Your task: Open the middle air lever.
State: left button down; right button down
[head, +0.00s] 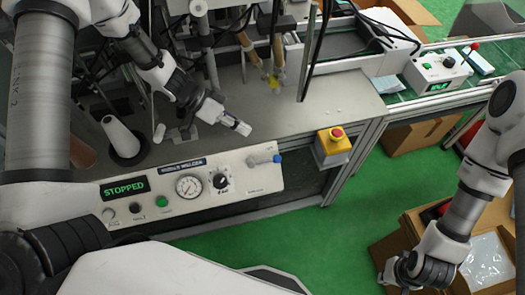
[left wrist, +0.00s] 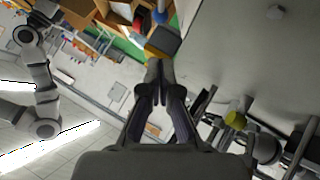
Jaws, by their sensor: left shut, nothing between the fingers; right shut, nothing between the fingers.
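A small grey valve lever with a blue tip (head: 277,158) sits at the right end of the white control panel (head: 262,183). I cannot tell whether it is the middle air lever, and no row of three levers is clear. My left gripper (head: 240,127) is above the grey worktop, just behind the panel and up-left of the blue tip, apart from it. Its fingers (left wrist: 156,72) are shut and empty in the left wrist view. My right gripper (head: 388,276) is low at the right, shut, partly cut off and far from the panel.
The panel has a green STOPPED display (head: 125,187), a gauge (head: 189,186) and a black knob (head: 220,181). A yellow box with a red button (head: 333,140) stands at the worktop's (head: 300,118) right corner. A white cone (head: 121,137) stands left. Cardboard boxes (head: 395,240) lie lower right.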

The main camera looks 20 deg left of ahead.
aim_at(273, 158)
pick_arm(q)
jog(key=x, duration=0.6)
jog(key=shift+d+f, duration=0.1)
jog(key=f, duration=0.1)
jog(key=s+d+f+p, duration=0.1)
jog(key=f, duration=0.1)
jog(key=shift+s+d, duration=0.1)
jog(key=shift+s+f, duration=0.2)
jog(key=shift+f, duration=0.15)
jog(key=shift+w+d+f, duration=0.1)
